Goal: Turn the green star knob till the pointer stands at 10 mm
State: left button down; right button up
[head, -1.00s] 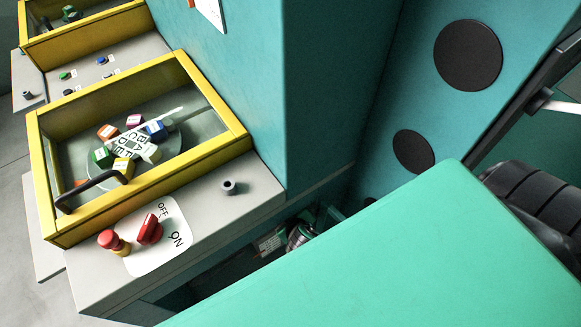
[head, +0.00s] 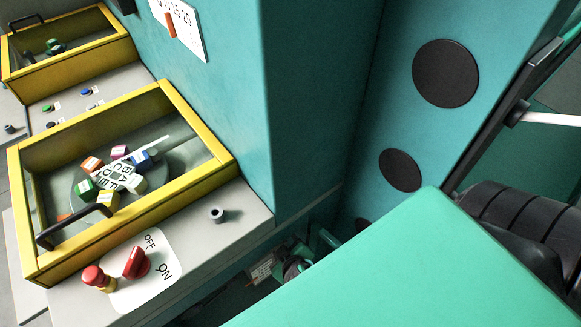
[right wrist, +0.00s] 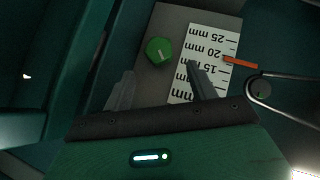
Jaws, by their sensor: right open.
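In the right wrist view, the green knob (right wrist: 158,51) with a white line on its face sits on a grey plate (right wrist: 160,20). The orange pointer (right wrist: 241,62) lies across the scale's edge between 20 and 15; the lower marks are partly covered by a finger. My right gripper (right wrist: 162,84) is open and empty, its fingertips short of the knob in the picture. In the head view this place is small and shadowed. My left gripper is not in view.
In the right wrist view, a pulley-like disc with a loop (right wrist: 260,88) stands beside the scale. The head view shows a yellow-framed box (head: 215,170), a red switch (head: 136,262), a red button (head: 94,276), and a wall scale (head: 187,30) with an orange marker.

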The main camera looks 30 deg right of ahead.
jog(key=v, duration=0.7)
jog(key=shift+b, duration=0.3)
